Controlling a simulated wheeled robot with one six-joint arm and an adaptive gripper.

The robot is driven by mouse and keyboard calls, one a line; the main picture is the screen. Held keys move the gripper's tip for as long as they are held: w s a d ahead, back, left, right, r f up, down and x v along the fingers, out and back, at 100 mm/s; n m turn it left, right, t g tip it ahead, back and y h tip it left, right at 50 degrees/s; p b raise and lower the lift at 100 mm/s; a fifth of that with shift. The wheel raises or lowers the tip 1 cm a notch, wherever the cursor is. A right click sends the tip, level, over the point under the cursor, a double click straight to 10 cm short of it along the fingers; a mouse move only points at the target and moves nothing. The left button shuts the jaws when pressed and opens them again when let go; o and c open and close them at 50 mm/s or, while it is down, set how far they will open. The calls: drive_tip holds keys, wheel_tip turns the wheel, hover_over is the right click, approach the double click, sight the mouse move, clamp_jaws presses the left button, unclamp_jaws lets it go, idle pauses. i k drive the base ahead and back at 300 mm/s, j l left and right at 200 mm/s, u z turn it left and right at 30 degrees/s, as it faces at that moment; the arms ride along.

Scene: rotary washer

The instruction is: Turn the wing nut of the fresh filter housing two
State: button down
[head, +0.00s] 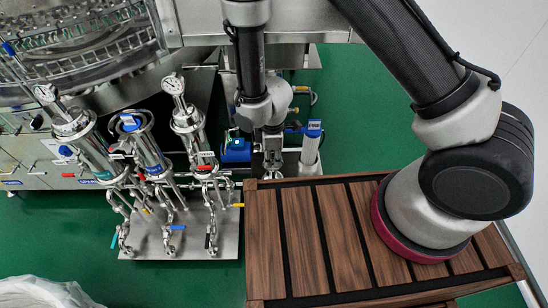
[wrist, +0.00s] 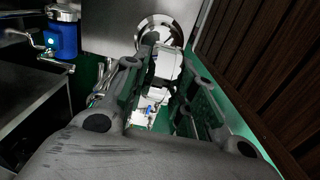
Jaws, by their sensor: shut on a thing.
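My gripper (head: 272,160) points down in the head view, to the right of the blue unit and just left of a pale cylinder with a blue label (head: 311,148). In the wrist view, both fingers of my gripper (wrist: 170,52) stand around a small part with a narrow gap between them. That part seems to be the wing nut, but the fingers hide most of it. A shiny round metal piece (wrist: 158,22), perhaps the housing's top, shows beyond the fingertips. I cannot read which housing is number two.
Several steel filter housings with gauges, one of them here (head: 188,118), stand on a metal plate (head: 200,242) at left. A blue unit (head: 236,150) is close to my gripper; it also shows in the wrist view (wrist: 62,40). My slatted wooden deck (head: 300,225) lies in front.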

sight(122, 146)
drive_tip(key=k+u, duration=0.1)
drive_tip(key=k, duration=0.35)
drive_tip(key=j+u, duration=0.2)
drive_tip(key=j, duration=0.4)
drive_tip(key=i+j+u, duration=0.2)
drive_tip(key=j, duration=0.35)
drive_tip(key=k+j, duration=0.05)
drive_tip(key=k, duration=0.05)
